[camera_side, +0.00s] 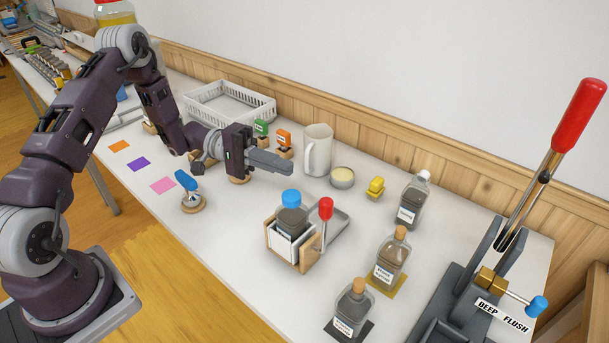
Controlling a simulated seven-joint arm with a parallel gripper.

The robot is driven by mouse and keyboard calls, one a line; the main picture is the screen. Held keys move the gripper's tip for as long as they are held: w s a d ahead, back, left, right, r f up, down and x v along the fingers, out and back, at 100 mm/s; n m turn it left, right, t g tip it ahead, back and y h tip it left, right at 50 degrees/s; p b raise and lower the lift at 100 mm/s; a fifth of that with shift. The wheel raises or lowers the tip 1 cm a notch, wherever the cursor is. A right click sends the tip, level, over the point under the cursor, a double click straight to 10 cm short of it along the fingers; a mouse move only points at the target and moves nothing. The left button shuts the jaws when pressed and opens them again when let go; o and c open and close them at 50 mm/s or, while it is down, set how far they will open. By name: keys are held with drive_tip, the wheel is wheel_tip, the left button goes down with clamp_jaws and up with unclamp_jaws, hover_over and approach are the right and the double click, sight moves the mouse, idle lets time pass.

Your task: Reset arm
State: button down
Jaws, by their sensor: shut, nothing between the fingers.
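My gripper (287,164) is at the end of my dark purple arm, above the middle of the white table. Its fingers point to the right and are shut with nothing between them. They are apart from the white pitcher (318,152), which stands to their right. A wooden box (307,259) with a dark-filled jar and a red-knobbed lever (326,209) stands on the table toward the front. A blue-handled lever (186,181) on a round wooden base stands to the lower left of the gripper.
Several corked bottles (389,258) stand on the right part of the table (230,262). A large red-handled lever device labelled "DEEP FLUSH" (501,315) is at the far right. A white basket (232,105) is at the back. Orange, purple and pink squares (163,186) lie on the left.

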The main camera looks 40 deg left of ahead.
drive_tip(key=s+d+r+m+g+y, duration=0.2)
drive_tip(key=s+d+r+g+y, duration=0.1)
drive_tip(key=s+r+y, duration=0.4)
drive_tip(key=s+d+r+m+g+y, duration=0.2)
drive_tip(key=s+d+r+g, duration=0.15)
drive_tip(key=s, duration=0.55)
drive_tip(key=s+a+r+t+y, duration=0.4)
drive_tip(key=s+a+t+y, duration=0.2)
drive_tip(key=s+t+y, duration=0.2)
drive_tip(key=shift+s+r+n, duration=0.15)
drive_tip(key=shift+s+n, duration=0.15)
drive_tip(key=shift+s, duration=0.9)
